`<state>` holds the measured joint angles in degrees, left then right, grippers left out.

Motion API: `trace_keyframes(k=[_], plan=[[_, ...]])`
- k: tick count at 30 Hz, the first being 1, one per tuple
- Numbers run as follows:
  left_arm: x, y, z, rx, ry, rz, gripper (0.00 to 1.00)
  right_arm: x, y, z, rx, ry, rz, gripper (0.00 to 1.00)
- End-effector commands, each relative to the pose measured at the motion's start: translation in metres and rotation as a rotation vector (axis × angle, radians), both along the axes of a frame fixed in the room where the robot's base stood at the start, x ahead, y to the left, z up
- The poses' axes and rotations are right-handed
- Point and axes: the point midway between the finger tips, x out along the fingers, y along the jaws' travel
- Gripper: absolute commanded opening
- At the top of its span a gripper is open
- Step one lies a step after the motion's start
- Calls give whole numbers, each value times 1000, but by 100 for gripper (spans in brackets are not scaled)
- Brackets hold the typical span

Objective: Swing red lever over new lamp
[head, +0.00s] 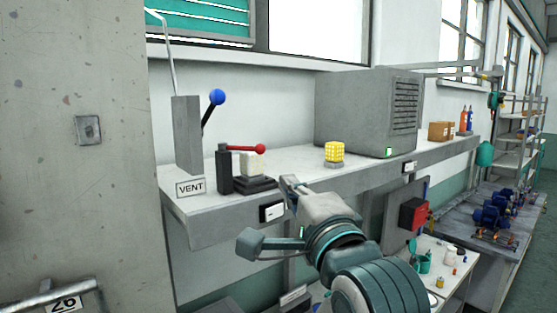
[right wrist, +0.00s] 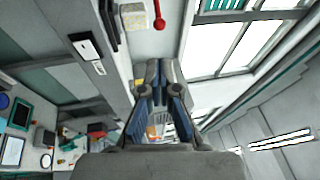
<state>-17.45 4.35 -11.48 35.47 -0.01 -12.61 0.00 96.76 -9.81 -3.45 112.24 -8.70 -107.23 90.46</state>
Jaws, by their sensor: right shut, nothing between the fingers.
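The red lever (head: 260,148) is a red-knobbed bar on a black post. It lies about level, pointing right, across the top of a pale, cream block-shaped lamp (head: 252,164) on a black base. In the right wrist view the red knob (right wrist: 159,22) and pale lamp (right wrist: 132,18) show at the top. A yellow gridded lamp (head: 334,152) stands apart, further right on the shelf. My right gripper (head: 289,183) is shut and empty, at the shelf's front edge, right of and below the lever, not touching it. My left gripper is not in view.
The shelf (head: 300,165) also carries a grey post with a blue-knobbed lever (head: 217,97), a VENT plate (head: 190,188) and a large grey louvred box (head: 355,110). A concrete pillar (head: 70,160) stands at left. Shelf space between the two lamps is clear.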

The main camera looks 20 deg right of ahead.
Motion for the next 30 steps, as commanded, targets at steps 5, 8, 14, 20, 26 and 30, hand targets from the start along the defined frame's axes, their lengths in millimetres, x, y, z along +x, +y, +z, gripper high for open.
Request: trace_keyframes(k=[5,8,14,20,26,30], plan=[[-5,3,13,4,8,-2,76,39,-2,8,-2,8,-2,0],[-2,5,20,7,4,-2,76,60,-2,12,-3,8,-3,0],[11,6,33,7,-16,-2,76,96,-4,20,-2,5,-2,0],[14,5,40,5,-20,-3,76,116,-1,23,-3,3,-1,0],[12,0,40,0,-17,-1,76,120,1,23,-2,3,1,0],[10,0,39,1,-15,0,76,120,1,23,-3,3,0,0]])
